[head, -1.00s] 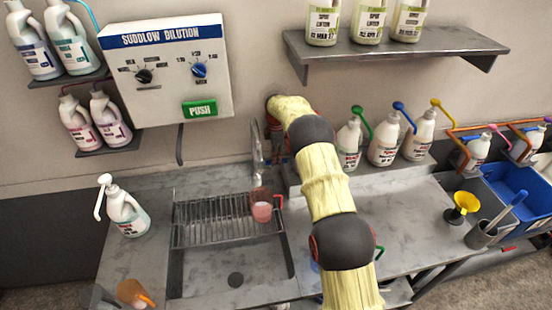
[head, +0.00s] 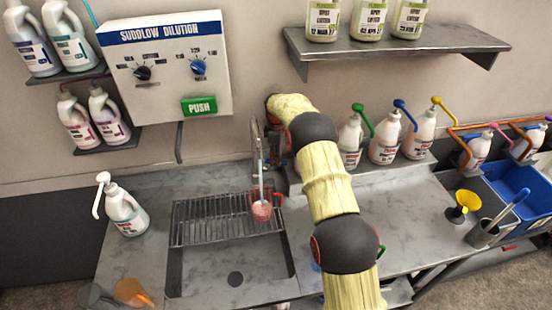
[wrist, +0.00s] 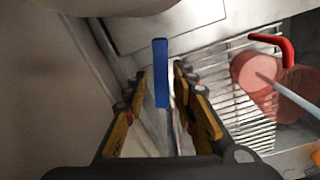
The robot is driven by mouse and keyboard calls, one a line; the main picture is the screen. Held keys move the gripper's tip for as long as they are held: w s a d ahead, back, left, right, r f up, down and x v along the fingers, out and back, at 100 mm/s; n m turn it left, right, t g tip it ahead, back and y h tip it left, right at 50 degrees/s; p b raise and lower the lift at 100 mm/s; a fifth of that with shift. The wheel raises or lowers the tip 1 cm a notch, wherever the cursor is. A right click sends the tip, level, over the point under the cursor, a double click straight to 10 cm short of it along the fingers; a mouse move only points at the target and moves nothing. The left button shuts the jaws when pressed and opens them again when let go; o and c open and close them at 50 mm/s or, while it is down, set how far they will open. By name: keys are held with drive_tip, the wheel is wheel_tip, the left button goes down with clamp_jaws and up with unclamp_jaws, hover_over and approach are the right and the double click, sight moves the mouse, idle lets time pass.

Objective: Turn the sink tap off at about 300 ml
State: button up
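The sink tap (head: 256,150) stands behind the drain rack. A pale stream runs from it into a clear jug (head: 262,209) with a red handle, holding pink liquid. The jug stands upright on the rack. In the wrist view the jug (wrist: 250,72) is at the right, with the stream entering it. Its scale is not readable, so I cannot tell the volume. A blue tap lever (wrist: 160,50) lies between the fingers of my gripper (wrist: 160,72). The fingers are open, with narrow gaps on both sides of the lever. In the head view my arm partly hides the gripper.
The drain rack (head: 195,222) spans the back of the sink basin (head: 205,272). A white pump bottle (head: 126,212) stands left of it. The dilution panel (head: 165,88) hangs on the wall. Pump bottles (head: 385,142) stand right of my arm, below a shelf (head: 400,50).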

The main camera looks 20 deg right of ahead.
drive_tip(key=shift+o, duration=0.5)
wheel_tip(320, 180, up, 12)
idle(0.4)
drive_tip(key=shift+f, duration=0.1)
idle(1.9)
